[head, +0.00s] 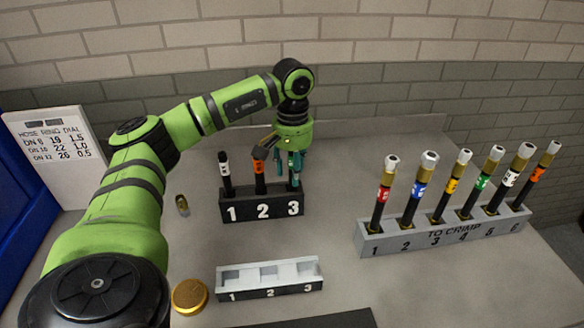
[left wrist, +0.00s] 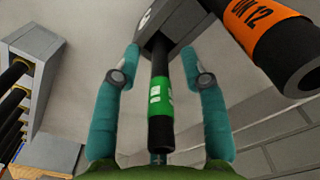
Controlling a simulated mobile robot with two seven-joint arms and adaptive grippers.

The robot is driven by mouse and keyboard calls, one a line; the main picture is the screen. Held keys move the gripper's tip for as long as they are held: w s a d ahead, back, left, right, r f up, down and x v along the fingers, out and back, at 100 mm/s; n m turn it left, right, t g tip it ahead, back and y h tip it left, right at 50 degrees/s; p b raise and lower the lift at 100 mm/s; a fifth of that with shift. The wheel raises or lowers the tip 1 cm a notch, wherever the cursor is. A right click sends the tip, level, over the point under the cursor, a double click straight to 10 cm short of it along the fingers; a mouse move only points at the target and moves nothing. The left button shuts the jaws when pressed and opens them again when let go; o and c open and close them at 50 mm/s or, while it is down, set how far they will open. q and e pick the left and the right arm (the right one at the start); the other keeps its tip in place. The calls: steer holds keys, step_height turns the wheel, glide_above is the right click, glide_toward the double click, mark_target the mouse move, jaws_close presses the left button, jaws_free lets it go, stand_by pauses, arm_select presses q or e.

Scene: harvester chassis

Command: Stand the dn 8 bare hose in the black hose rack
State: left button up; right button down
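The black hose rack (head: 235,209) has slots numbered 1, 2 and 3. A hose with a green band (left wrist: 160,97) stands upright in slot 3; its band lettering is too small to read. My left gripper (head: 293,172) points down over slot 3. In the left wrist view its two teal fingers (left wrist: 163,78) stand on either side of this hose, with a visible gap on both sides. A thicker hose with an orange band marked DN 12 (left wrist: 272,32) stands in slot 2. A white-banded hose (head: 225,172) stands in slot 1. My right gripper is out of view.
A grey TO CRIMP rack (head: 440,238) holds several capped hoses at right. A low grey three-place tray (head: 270,283) and a gold disc (head: 189,296) lie in front. A small brass fitting (head: 182,206) stands left. A dial sign (head: 52,150) leans behind. Open table lies between the racks.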

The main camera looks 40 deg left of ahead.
arm_select(q)
step_height(320, 180, up, 12)
stand_by(0.7)
stand_by(0.4)
